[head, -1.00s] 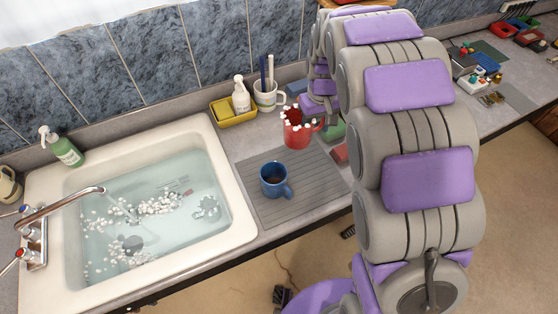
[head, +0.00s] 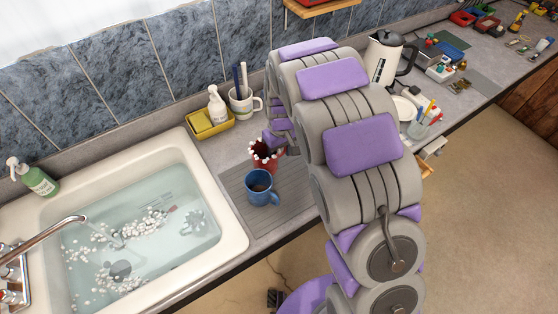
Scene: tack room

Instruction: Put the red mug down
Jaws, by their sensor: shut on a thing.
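The red mug (head: 267,160) has white bits of foam around its rim. It is at the back of the grey ribbed draining mat (head: 237,182), just behind the blue mug (head: 262,188), which hides its lower part. I cannot tell whether the red mug touches the mat. My gripper (head: 280,146) is at the right side of the red mug and shut on it; my own arm hides most of the fingers. The blue mug stands upright on the mat, with dark liquid in it.
A sink (head: 230,220) with water and foam lies to the left. A kettle (head: 385,58) and a cup of pens (head: 425,122) are right of my arm.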

